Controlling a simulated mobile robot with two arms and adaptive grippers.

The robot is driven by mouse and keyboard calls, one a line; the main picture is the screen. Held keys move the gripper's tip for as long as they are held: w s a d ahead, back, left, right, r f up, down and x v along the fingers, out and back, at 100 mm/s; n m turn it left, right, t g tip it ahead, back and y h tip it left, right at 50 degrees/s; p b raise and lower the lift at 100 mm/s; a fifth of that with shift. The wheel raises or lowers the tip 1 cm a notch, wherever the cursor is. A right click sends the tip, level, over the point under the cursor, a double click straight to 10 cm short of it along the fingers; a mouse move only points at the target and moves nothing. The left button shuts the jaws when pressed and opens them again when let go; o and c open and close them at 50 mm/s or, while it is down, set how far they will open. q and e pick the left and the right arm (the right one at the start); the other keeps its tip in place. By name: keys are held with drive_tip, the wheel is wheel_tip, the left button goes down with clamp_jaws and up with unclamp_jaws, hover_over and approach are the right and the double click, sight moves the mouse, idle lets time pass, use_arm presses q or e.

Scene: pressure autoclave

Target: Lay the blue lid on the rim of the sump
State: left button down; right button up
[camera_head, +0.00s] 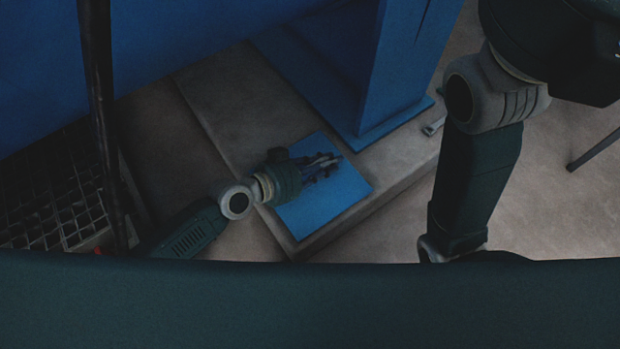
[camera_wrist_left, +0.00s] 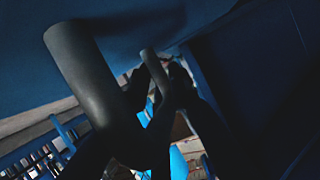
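A flat, bright blue square plate, which looks like the blue lid (camera_head: 343,198), shows on the concrete step in the head view. My left gripper (camera_head: 335,160) is over its upper left part, fingers pointing right. I cannot tell whether it touches the plate. The fingers are small and dark there, and dark silhouettes in the left wrist view, so their opening is unclear. I cannot make out the sump or its rim for certain. My right arm shows at the right of the head view, but its gripper is out of sight.
A blue upright column (camera_head: 395,70) stands on a blue base just beyond the plate. A dark metal grating (camera_head: 45,200) lies at the far left, beside a dark vertical pole (camera_head: 98,110). Two grey cylinders (camera_wrist_left: 85,75) cross the left wrist view. Bare floor (camera_head: 550,170) shows at right.

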use_arm(q)
drive_tip(key=shift+w+r, duration=0.1)
drive_tip(key=shift+r, duration=0.1)
drive_tip(key=shift+r, duration=0.1)
